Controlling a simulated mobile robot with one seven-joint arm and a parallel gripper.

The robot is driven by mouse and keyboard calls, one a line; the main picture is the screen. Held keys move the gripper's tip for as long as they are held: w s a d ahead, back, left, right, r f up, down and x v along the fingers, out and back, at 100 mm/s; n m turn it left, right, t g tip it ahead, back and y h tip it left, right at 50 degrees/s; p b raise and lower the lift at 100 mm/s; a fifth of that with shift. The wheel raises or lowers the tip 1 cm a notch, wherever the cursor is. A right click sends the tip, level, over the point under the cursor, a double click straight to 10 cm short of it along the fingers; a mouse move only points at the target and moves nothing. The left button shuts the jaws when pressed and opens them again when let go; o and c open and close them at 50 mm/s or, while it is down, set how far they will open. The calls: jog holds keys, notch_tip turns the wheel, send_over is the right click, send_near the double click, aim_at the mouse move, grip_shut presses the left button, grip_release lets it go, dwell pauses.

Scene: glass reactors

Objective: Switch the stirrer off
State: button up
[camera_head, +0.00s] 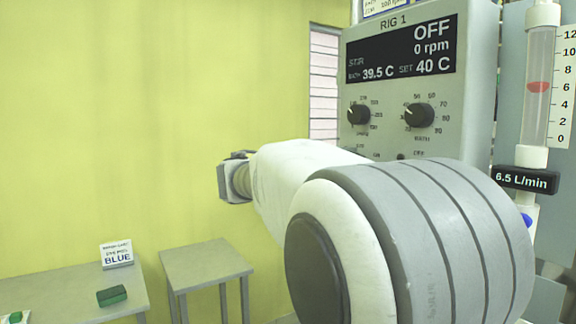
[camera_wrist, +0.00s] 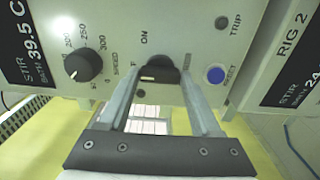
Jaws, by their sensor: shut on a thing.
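The Rig 1 control panel (camera_head: 478,85) fills the upper right of the head view. Its display (camera_head: 400,52) reads OFF, 0 rpm, bath 39.5 C, set 40 C. In the wrist view the black stirrer switch (camera_wrist: 161,66) sits under the ON label, with a small pale mark on its lower front. My gripper (camera_wrist: 160,78) is shut on this switch, one finger on each side. The fingers and the switch are hidden behind my arm in the head view.
A speed knob (camera_wrist: 82,63) is left of the fingers. A blue reset button (camera_wrist: 215,74) is close to the right finger, under a dark TRIP lamp (camera_wrist: 222,23). The Rig 2 panel (camera_wrist: 290,50) stands at right. A flowmeter (camera_head: 540,85) stands right of Rig 1.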

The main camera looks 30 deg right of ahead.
jog(key=o, duration=1.4)
jog(key=shift+a, duration=0.1)
jog(key=a, duration=0.5)
jog(key=s+a, duration=0.1)
jog(key=a, duration=1.1)
jog(key=shift+s+a, duration=0.15)
jog(key=shift+s, duration=0.05)
jog(key=shift+p, duration=0.3)
